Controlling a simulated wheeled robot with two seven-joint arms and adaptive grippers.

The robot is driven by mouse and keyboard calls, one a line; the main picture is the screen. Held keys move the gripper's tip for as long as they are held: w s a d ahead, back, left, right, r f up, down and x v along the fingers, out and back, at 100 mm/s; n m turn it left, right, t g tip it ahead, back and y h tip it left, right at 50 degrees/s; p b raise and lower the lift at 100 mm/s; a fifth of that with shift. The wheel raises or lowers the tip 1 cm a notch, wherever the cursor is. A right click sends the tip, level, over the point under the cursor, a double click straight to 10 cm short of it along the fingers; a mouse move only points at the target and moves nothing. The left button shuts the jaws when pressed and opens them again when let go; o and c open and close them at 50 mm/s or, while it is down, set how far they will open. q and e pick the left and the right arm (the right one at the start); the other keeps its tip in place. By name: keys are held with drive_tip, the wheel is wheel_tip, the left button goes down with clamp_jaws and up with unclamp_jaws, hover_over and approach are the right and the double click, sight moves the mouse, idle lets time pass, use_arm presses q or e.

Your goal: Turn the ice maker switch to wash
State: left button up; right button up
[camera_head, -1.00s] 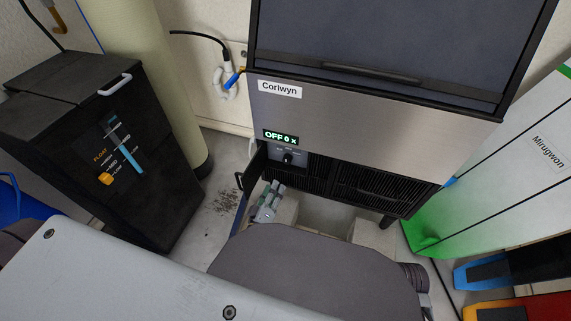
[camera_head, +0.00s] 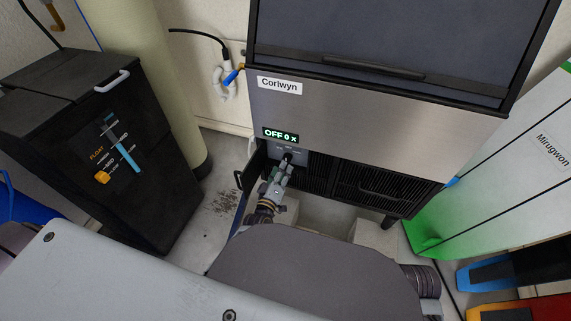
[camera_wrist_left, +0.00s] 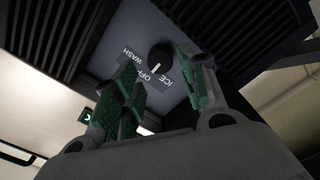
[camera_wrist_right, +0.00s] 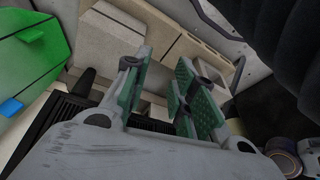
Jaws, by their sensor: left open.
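The ice maker (camera_head: 385,118) has a steel front, and its small display (camera_head: 280,135) reads "OFF 0 x". The black switch knob (camera_wrist_left: 160,56) sits on a grey panel labelled WASH, OFF and ICE. Its white mark points toward OFF. My left gripper (camera_head: 283,168) is just below the knob in the head view, which partly hides the panel. In the left wrist view my left gripper (camera_wrist_left: 163,82) is open, its green-padded fingers on either side of the knob's line, not visibly touching it. My right gripper (camera_wrist_right: 160,88) is open and empty; the head view does not show it.
A small dark door (camera_head: 253,170) stands open left of the knob panel. A black cabinet (camera_head: 165,190) stands at the left, and a white-green Mirugwon panel (camera_head: 500,165) at the right. Pale blocks (camera_wrist_right: 120,35) show near my right gripper.

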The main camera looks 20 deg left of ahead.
sight(287, 158)
use_arm(q)
drive_tip(key=shift+w+d+b, duration=0.1)
drive_tip(key=shift+w+b, duration=0.45)
drive_tip(key=shift+w, duration=1.9)
use_arm(e)
drive_tip(key=shift+w+a+r+t, duration=0.15)
drive_tip(key=shift+r+t, duration=0.15)
drive_tip(key=shift+r, duration=0.9)
use_arm(q)
drive_tip(key=shift+c, duration=0.4)
use_arm(e)
drive_tip(key=shift+f, duration=0.1)
use_arm(q)
drive_tip(key=c, duration=0.7)
use_arm(e)
drive_tip(key=shift+f, duration=0.1)
